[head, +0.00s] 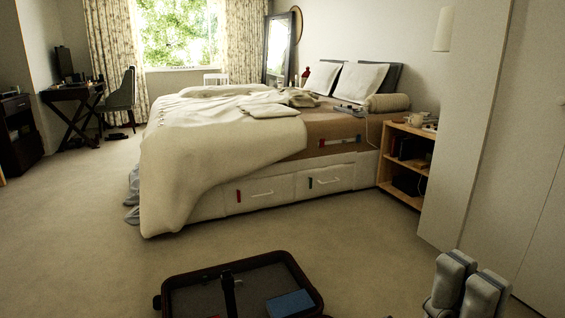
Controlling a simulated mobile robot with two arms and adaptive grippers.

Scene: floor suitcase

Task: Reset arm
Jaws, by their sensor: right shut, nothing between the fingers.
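My right gripper (473,270) is at the bottom right of the head view, pointing up, with its two pale grey fingers side by side. It is shut with nothing between the fingers. It is clear of the suitcase and the furniture in the picture. My left gripper is not in view. An open dark suitcase (179,279) lies on the floor at the bottom centre, cut off by the lower edge. A blue flat item (290,303) lies inside it on the right, and a dark upright strip (229,290) shows near its middle.
A bed (210,135) with a cream cover and drawers stands beyond the suitcase. A wooden bedside shelf (402,190) stands right of it, near a white wardrobe (540,160). A desk (72,95) and chair (121,98) are at the far left. The left carpet (70,225) is clear.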

